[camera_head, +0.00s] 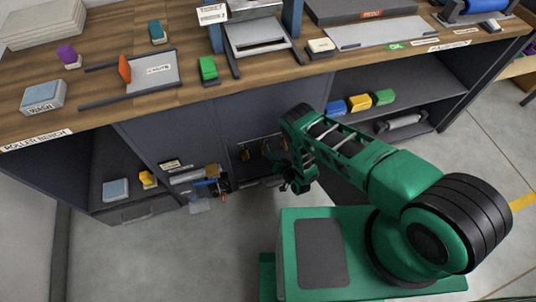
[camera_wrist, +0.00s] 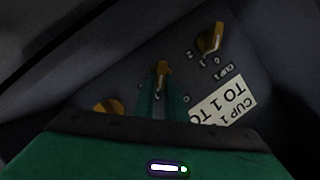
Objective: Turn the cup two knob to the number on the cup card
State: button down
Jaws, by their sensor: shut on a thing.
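Three orange-yellow knobs sit in a row on a dark panel. In the wrist view the middle knob (camera_wrist: 162,70) is between the tips of my gripper (camera_wrist: 161,84), which is shut on it. I take it as the cup two knob, since its neighbour, the upper right knob (camera_wrist: 210,40), is marked CUP 1. The third knob (camera_wrist: 108,106) is at lower left, partly hidden by my gripper. A white card (camera_wrist: 224,110) reads "CUP 1 TO 1", with its rest hidden. The middle knob's number marks are mostly covered or too dark to read.
In the head view the panel is in the front of a bench (camera_head: 180,85) under its wooden top. A lower left shelf holds a blue block (camera_head: 115,189); a right shelf holds blue, yellow and green blocks (camera_head: 357,98). Bare floor (camera_head: 480,150) lies to the right.

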jog(key=shift+d+f+m+y, duration=0.15)
jog(key=shift+m+y, duration=0.2)
jog(key=shift+m, duration=0.25)
jog(key=shift+d+f+m+y, duration=0.1)
jog(key=shift+m+y, duration=0.25)
jog(key=shift+m, duration=0.25)
jog(key=shift+d, duration=0.1)
jog(key=c, duration=1.8)
grip_release()
jog(key=v, duration=1)
jog(key=shift+s+d, duration=0.15)
jog(key=shift+s, duration=0.2)
